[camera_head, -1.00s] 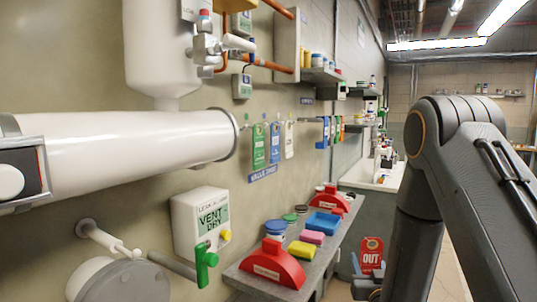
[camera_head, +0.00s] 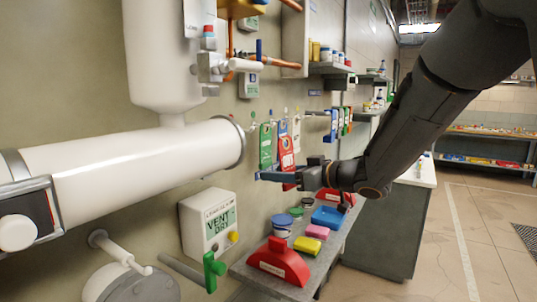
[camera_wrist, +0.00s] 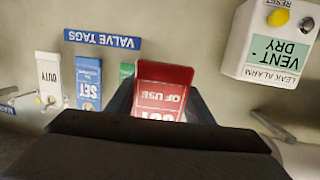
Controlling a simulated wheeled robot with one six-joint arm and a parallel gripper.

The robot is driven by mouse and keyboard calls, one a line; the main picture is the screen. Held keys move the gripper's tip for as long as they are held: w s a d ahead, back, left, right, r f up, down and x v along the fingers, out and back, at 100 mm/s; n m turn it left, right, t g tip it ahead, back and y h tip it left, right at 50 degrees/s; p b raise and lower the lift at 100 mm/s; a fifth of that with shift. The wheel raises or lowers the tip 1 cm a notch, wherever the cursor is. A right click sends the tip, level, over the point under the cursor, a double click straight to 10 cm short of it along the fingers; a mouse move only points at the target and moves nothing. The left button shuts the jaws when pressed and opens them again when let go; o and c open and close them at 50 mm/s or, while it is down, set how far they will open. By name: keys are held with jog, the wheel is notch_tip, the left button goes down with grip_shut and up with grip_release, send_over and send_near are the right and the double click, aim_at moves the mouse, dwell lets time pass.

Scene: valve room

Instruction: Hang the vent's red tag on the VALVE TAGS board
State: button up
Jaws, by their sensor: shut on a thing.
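My gripper (camera_head: 276,177) is shut on the red tag (camera_head: 287,155), which reads OUT in the head view. The tag stands up from the jaws in front of the tag row on the wall. In the wrist view the red tag (camera_wrist: 163,88) appears upside down, reading OF USE. The VALVE TAGS board shows by its blue label (camera_wrist: 102,39). A white DUTY tag (camera_wrist: 48,76), a blue SET tag (camera_wrist: 88,80) and a partly hidden green tag (camera_head: 266,146) hang there. I cannot tell whether the red tag touches a hook.
The white pipe (camera_head: 130,165) ends just left of the tags. The VENT DRY leak alarm box (camera_head: 212,222) is on the wall below it. Open floor lies to the right.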

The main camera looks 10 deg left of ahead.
jog(key=s+a+r+n+g, duration=0.2)
jog(key=s+r, duration=0.2)
jog(key=r+b+x, duration=0.1)
jog(key=b+x, duration=0.2)
jog(key=x, duration=0.6)
jog(key=shift+a+y, duration=0.15)
jog(key=shift+y, duration=0.15)
dwell(0.6)
jog(key=shift+a+f, duration=0.1)
jog(key=shift+f, duration=0.1)
dwell(0.5)
jog(key=o, duration=1.1)
jog(key=shift+s, duration=0.1)
jog(key=shift+c, duration=0.2)
jog(key=shift+m, duration=0.3)
